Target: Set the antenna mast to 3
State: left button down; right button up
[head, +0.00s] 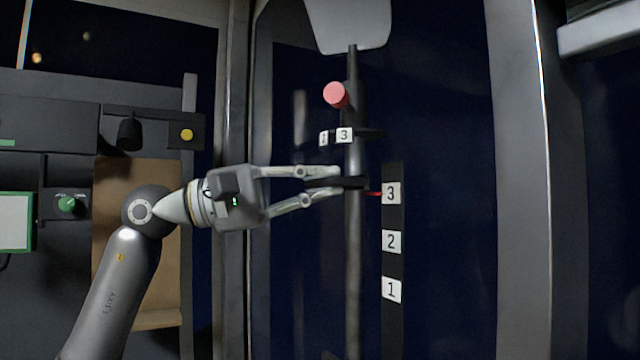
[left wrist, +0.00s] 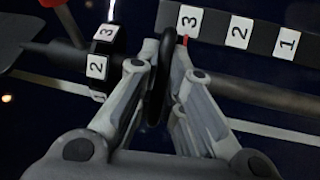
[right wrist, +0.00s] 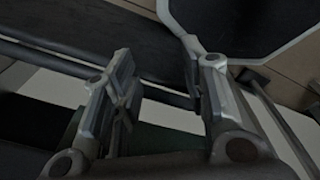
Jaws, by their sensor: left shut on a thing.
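The antenna mast (head: 353,270) is a dark upright pole in the head view with a grey panel (head: 350,22) at its top. My left gripper (head: 335,184) is shut on a black collar on the mast; the collar (left wrist: 158,85) shows between the fingers in the left wrist view. A red pointer (head: 373,193) from the collar points at the 3 on the scale (head: 392,265), which reads 3, 2, 1 downward. Above it are a ring with number tags (head: 344,135) and a pink-red knob (head: 337,95). My right gripper (right wrist: 160,95) shows only in its own wrist view, open, with nothing seen between its fingers.
At the left are dark panels with a yellow button (head: 187,134), a black knob (head: 129,134), a green knob (head: 67,204) and a green-framed screen (head: 15,222). Grey vertical posts (head: 520,200) stand either side of the mast.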

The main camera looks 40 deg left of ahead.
pick_arm(q)
jog(key=c, duration=1.5)
grip_release()
jog(key=shift+c, duration=0.2)
jog(key=shift+v, duration=6.05)
pick_arm(e)
jog(key=shift+w, duration=0.55)
jog(key=shift+a, duration=0.1)
